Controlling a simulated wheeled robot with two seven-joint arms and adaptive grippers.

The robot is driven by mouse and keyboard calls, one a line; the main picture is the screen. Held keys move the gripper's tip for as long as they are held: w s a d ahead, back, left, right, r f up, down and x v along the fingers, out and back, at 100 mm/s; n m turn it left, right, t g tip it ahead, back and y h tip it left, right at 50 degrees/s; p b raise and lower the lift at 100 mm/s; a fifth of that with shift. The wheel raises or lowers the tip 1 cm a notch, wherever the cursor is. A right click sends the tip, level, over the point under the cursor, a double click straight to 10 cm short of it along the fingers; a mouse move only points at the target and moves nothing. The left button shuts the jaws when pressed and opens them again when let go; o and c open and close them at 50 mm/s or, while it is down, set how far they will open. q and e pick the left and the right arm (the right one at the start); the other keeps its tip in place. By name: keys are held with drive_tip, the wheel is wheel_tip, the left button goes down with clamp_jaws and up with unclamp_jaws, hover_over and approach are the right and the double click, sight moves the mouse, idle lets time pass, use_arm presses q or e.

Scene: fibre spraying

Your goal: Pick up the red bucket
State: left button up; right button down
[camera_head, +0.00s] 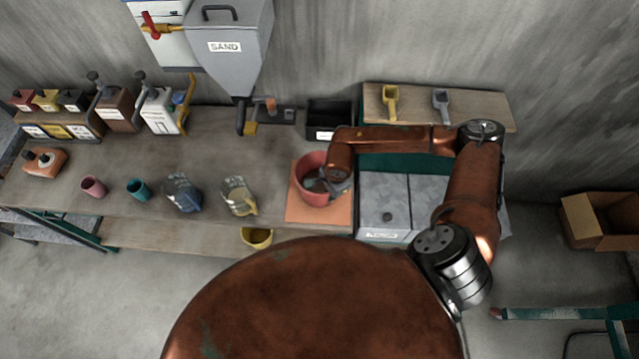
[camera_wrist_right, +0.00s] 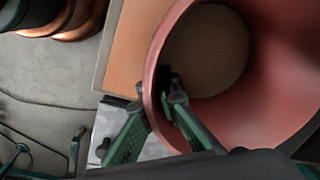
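The red bucket (camera_head: 309,168) stands upright on an orange square mat (camera_head: 305,213) near the front edge of the workbench. My right gripper (camera_head: 326,183) reaches down at the bucket's right side. In the right wrist view the bucket (camera_wrist_right: 270,90) fills the right half. There the right gripper (camera_wrist_right: 153,98) straddles the bucket's rim, one finger outside and one inside. Its fingertips are close together with the bucket wall between them, and it looks shut on the wall. My left gripper is not in view.
Pink (camera_head: 94,187) and teal (camera_head: 138,189) cups and two larger containers stand left of the bucket. A grey SAND hopper (camera_head: 228,45) hangs above. A black bin (camera_head: 329,118) is behind. Grey lidded boxes (camera_head: 384,200) stand right of the mat. A cardboard box (camera_head: 600,220) is far right.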

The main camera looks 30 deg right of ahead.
drive_tip(key=shift+w+r, duration=0.1)
drive_tip(key=shift+r, duration=0.1)
drive_tip(key=shift+r+b, duration=0.35)
drive_tip(key=shift+r, duration=0.95)
drive_tip(key=s+a+r+b, duration=0.2)
drive_tip(key=a+r+b, duration=0.3)
drive_tip(key=a+r, duration=0.4)
drive_tip(key=shift+a+r, duration=0.4)
drive_tip(key=shift+a, duration=1.85)
